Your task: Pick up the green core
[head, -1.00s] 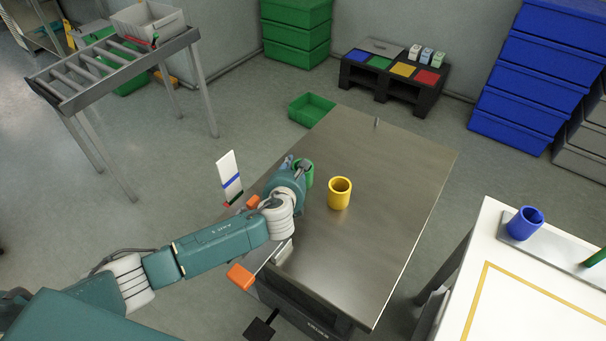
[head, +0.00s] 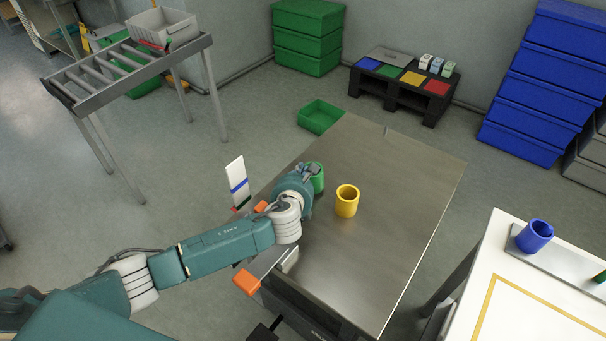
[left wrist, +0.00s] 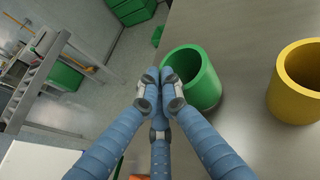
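The green core (head: 318,178) is a hollow cylinder standing upright on the steel table, near its left edge. In the left wrist view it (left wrist: 203,85) shows its open top. My left gripper (head: 312,170) is at the core's left side. In the left wrist view the fingertips (left wrist: 159,75) are close together against or just beside the core's wall. I cannot tell whether they grip the wall, as the contact is hidden. The yellow core (head: 347,201) stands upright to the right, also in the left wrist view (left wrist: 299,85). My right gripper is not in view.
The steel table (head: 400,190) is clear behind and right of the yellow core. A white table (head: 540,310) at right holds a blue core (head: 534,236) on a plate. A white card with a blue stripe (head: 237,180) stands left of my gripper. A green bin (head: 320,117) is beyond.

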